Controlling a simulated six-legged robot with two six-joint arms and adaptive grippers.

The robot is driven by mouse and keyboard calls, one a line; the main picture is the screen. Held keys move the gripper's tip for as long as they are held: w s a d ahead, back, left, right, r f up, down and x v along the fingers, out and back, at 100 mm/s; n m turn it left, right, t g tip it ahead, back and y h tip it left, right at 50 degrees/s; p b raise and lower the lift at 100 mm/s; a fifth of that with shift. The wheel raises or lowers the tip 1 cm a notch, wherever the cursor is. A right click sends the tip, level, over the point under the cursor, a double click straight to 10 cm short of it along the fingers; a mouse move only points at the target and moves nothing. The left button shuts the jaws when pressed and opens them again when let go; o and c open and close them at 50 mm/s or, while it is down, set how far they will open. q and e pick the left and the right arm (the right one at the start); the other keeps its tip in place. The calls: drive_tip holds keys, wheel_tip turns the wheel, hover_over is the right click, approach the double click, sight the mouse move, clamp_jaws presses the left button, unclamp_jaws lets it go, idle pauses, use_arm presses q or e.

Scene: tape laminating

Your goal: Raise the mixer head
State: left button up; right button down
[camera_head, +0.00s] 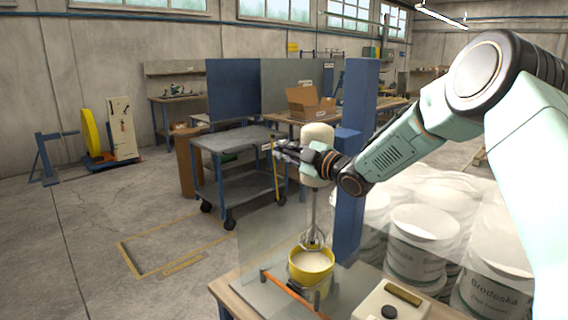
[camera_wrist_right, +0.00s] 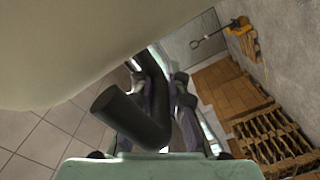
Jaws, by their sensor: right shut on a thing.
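The mixer head (camera_head: 318,136) is a cream upright cylinder in front of a blue post (camera_head: 352,190). A metal shaft with a whisk (camera_head: 312,238) hangs below it. The whisk's lower end overlaps the back rim of a yellow bucket (camera_head: 311,268) of pale material; I cannot tell whether it is inside. My right gripper (camera_head: 284,151) is beside the head, shut on a black bent handle (camera_wrist_right: 140,117). In the right wrist view the head's smooth cream side (camera_wrist_right: 90,45) fills the upper left, and the handle lies between the fingers. My left gripper is out of view.
The bucket stands on a workbench (camera_head: 232,286) with an orange bar (camera_head: 290,292) in front. Clear panels stand around the bench. White tubs (camera_head: 418,256) are behind at right; a cart (camera_head: 240,143) is at left.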

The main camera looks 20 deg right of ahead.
wheel_tip(320, 180, up, 10)
drive_tip(key=p, duration=0.4)
drive_tip(key=shift+d+f+p, duration=0.1)
drive_tip(key=shift+p, duration=0.2)
drive_tip(key=shift+d, duration=0.1)
drive_tip(key=c, duration=1.7)
unclamp_jaws()
drive_tip(key=o, duration=0.4)
drive_tip(key=shift+d, duration=0.1)
drive_tip(key=shift+c, duration=0.2)
drive_tip(key=shift+s, duration=0.1)
drive_tip(key=v, duration=1.2)
